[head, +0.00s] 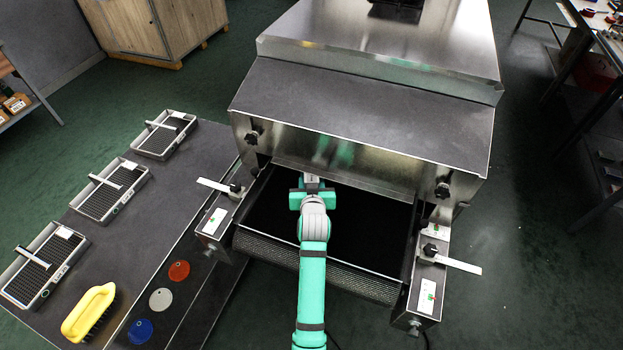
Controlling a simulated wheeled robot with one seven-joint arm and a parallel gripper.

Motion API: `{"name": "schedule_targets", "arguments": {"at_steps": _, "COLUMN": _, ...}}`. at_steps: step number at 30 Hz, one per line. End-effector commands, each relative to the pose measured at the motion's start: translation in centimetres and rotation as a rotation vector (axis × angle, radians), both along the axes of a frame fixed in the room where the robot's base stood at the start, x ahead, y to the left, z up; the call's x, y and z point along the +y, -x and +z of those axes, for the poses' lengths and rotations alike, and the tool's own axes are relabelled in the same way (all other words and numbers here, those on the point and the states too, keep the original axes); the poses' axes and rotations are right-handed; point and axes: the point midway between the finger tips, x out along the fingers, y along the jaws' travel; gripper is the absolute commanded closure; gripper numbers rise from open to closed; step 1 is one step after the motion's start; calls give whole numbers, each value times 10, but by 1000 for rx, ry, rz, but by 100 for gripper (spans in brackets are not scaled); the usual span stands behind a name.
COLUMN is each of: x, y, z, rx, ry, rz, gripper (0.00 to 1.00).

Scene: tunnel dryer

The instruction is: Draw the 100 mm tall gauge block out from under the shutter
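The metal shutter (375,176) hangs across the mouth of the tunnel dryer, between two side brackets with black knobs. My gripper (314,181) is at the shutter's lower edge, over the dark belt (372,226), left of the middle of the opening. It points in toward the tunnel. The fingers are small and partly hidden by my own wrist, so I cannot tell whether they are open or shut on something. I cannot make out the gauge block; the area under the shutter is dark and partly covered by my gripper.
White arms with black knobs stick out from the left (218,186) and right (452,262) side rails. A dark table (165,225) at left holds several wire baskets (110,191), a yellow brush (88,312) and red, white and blue discs. The belt beside my arm is clear.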

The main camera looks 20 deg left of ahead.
Motion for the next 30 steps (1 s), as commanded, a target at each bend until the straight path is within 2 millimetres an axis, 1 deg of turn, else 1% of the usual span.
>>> {"name": "schedule_targets", "arguments": {"at_steps": 8, "x": 0, "y": 3, "z": 0, "rx": 0, "ry": 0, "rz": 0, "gripper": 100}}
{"name": "schedule_targets", "arguments": {"at_steps": 30, "x": 1, "y": 22, "z": -1, "rx": 2, "ry": 2, "rz": 0, "gripper": 100}}
